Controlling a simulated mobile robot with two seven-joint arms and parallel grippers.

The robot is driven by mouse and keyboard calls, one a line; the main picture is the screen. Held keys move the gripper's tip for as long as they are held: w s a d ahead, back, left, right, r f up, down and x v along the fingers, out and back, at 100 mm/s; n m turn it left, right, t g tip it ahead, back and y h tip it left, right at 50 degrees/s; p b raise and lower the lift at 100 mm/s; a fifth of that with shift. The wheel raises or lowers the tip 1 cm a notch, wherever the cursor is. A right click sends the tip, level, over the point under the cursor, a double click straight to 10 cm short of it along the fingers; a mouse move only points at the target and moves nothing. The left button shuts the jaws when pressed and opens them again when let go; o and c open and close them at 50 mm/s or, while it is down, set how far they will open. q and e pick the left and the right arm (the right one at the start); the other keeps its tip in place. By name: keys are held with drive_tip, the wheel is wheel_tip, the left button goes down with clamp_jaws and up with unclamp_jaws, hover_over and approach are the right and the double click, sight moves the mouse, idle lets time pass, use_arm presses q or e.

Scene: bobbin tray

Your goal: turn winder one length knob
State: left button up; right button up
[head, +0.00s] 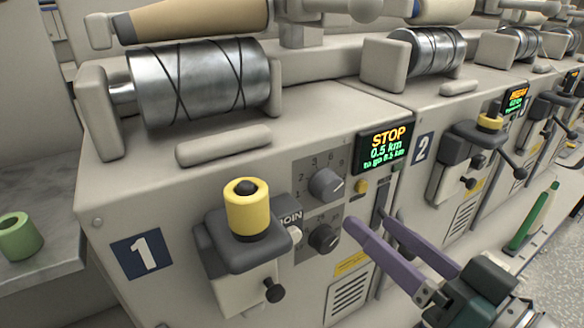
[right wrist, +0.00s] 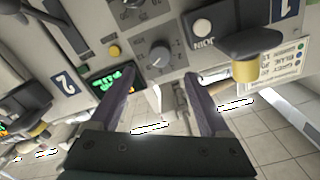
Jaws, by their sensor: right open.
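Winder one (head: 110,205) carries a blue "1" plate and two dark round knobs on its grey front panel. The upper knob (head: 326,185) has a number scale around it, and its pointer mark faces the upper right. The lower knob (head: 324,238) sits below it. I cannot read which knob is labelled for length. My right gripper (head: 369,222) is open and empty, with purple fingers, to the right of both knobs and apart from them. My left gripper is not in view.
The display (head: 384,146) reads STOP, 0.5 km. A yellow bobbin (head: 246,207) stands on a bracket left of the knobs, beside the white JOIN button (head: 295,235). A small yellow button (head: 361,187) is right of the upper knob. Winder two (head: 420,105) adjoins on the right.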

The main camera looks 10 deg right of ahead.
sight(334, 191)
drive_tip(key=b+x, duration=0.1)
drive_tip(key=x, duration=0.7)
drive_tip(key=shift+w, duration=0.15)
drive_tip(key=shift+c, duration=0.2)
clamp_jaws()
